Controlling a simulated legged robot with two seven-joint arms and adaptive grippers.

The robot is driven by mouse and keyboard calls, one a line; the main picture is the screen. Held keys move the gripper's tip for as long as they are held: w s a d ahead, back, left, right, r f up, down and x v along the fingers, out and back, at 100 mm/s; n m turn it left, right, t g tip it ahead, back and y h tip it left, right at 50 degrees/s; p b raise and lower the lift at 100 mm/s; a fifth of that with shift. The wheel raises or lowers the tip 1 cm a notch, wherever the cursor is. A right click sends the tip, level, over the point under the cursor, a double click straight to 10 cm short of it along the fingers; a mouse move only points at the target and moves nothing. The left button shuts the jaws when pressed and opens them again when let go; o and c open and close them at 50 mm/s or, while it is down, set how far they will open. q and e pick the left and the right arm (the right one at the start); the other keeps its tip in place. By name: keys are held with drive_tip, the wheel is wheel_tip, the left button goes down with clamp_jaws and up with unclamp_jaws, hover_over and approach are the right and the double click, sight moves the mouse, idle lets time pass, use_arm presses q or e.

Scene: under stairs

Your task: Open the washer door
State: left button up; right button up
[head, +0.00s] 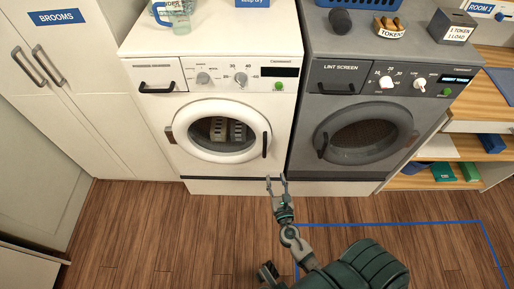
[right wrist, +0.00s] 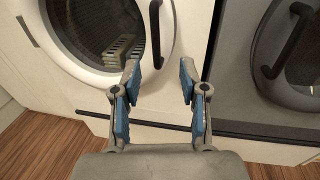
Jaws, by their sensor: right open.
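The white washer (head: 215,90) stands left of the grey machine. Its round white door (head: 183,132) looks shut, with a dark window and a black upright handle (head: 265,144) on its right side. A grey slotted thing shows through the window. My right gripper (head: 277,181) is open and empty, in front of the washer, below and slightly right of the handle in the head view. In the right wrist view the handle (right wrist: 155,35) stands ahead of the open fingers (right wrist: 159,72), apart from them. I cannot make out my left gripper.
The grey machine (head: 355,82), with its own round door and black handle, stands close on the right. A white cabinet marked BROOMS (head: 90,90) is on the left. Wooden shelves (head: 490,98) are at the right. The wood floor (head: 150,225) in front is clear, with a blue outline.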

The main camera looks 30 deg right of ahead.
drive_tip(key=p, duration=0.1)
approach(265, 147)
drive_tip(key=w, duration=0.4)
drive_tip(key=w+d, duration=0.2)
drive_tip(key=w, duration=0.1)
drive_tip(key=w+d, duration=0.2)
drive_tip(key=shift+w+r, duration=0.1)
drive_tip(key=shift+w, duration=0.15)
drive_tip(key=shift+w+d, duration=0.15)
drive_tip(key=shift+w, duration=0.25)
drive_tip(key=shift+a+r, duration=0.1)
drive_tip(key=shift+a, duration=0.3)
drive_tip(key=c, duration=0.8)
use_arm(q)
drive_tip(key=shift+s+a+f+g, duration=0.3)
drive_tip(key=shift+s+a+f, duration=0.1)
drive_tip(key=shift+a, duration=0.15)
use_arm(e)
drive_tip(key=shift+d, duration=0.15)
clamp_jaws()
